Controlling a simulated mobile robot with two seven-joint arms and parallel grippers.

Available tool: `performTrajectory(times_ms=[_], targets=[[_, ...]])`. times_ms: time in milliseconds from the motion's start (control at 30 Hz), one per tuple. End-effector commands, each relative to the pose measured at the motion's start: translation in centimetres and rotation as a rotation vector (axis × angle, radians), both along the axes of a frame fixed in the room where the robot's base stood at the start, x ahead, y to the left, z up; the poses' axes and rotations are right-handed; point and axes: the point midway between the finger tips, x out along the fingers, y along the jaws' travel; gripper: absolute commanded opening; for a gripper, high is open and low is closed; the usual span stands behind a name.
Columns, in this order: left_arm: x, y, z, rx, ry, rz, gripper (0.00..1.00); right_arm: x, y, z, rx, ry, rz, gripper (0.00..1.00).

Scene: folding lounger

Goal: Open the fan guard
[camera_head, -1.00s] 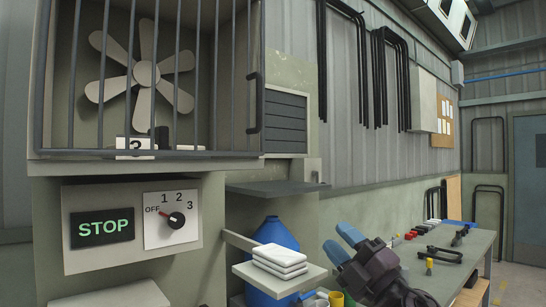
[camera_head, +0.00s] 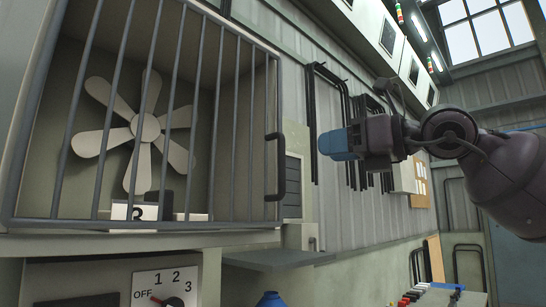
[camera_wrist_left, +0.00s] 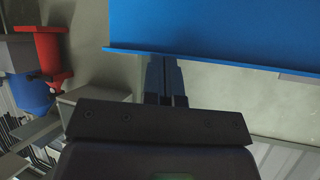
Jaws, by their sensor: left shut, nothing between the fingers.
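The fan guard (camera_head: 180,110), a grey barred door, covers the front of the fan box in the head view and looks closed. Its dark vertical handle (camera_head: 275,166) is on the right edge. The pale fan (camera_head: 146,127) shows behind the bars. My right gripper (camera_head: 338,145) is raised to the right of the handle, apart from it, its blue fingertips pointing left; they overlap from this side, so I cannot tell how far apart they are. My left gripper (camera_wrist_left: 165,82) shows only in the left wrist view, with its fingers together and empty.
Below the guard are a dial panel (camera_head: 167,288) and a grey shelf (camera_head: 275,259). Black tubular frames (camera_head: 328,110) hang on the wall behind my right arm. A large blue surface (camera_wrist_left: 220,35) and a red part (camera_wrist_left: 42,55) show in the left wrist view.

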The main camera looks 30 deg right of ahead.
Motion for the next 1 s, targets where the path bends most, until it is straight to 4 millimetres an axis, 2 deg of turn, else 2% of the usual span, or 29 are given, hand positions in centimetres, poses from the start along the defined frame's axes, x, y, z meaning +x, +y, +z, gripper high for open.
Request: performTrajectory(times_ms=[267, 700, 1000], targets=[[-0.7, 0.1, 1.2, -0.001, 0.009, 0.005, 0.00, 1.7, 1.1, 0.4, 0.001, -0.002, 0.003, 0.39], [0.1, 0.1, 4.4, 0.000, -0.011, 0.001, 0.00, 7.4, 4.5, 0.2, 0.002, 0.001, 0.005, 0.39], [0.1, 0.1, 4.8, 0.001, -0.011, 0.001, 0.00, 9.2, 5.5, 0.0, -0.001, 0.001, 0.003, 0.39]])
